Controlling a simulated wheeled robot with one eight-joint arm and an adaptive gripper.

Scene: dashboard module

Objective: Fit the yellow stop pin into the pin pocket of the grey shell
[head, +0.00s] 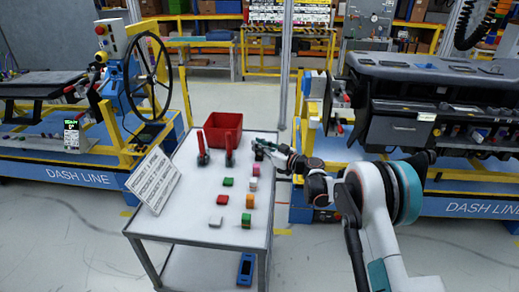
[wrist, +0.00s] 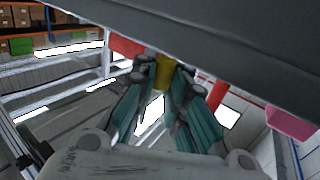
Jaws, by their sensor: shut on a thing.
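In the wrist view my gripper (wrist: 164,80) has its two teal-and-grey fingers closed on a small yellow pin (wrist: 163,70). The pin's far end meets the edge of a large dark grey surface (wrist: 230,45) that fills the top of the view. I cannot tell whether this surface is the shell or whether the pin touches it. No pin pocket can be made out. In the head view my gripper (head: 264,148) is over the table's right side, beside two upright red pieces (head: 203,149) (head: 229,150). The pin is too small to make out there.
On the white table (head: 190,205) are a red bin (head: 222,129), a leaning white sign (head: 154,180) and several small blocks, including green (head: 227,182), pink (head: 255,171), orange (head: 250,201) and grey (head: 215,221) ones. The table's front left is mostly clear.

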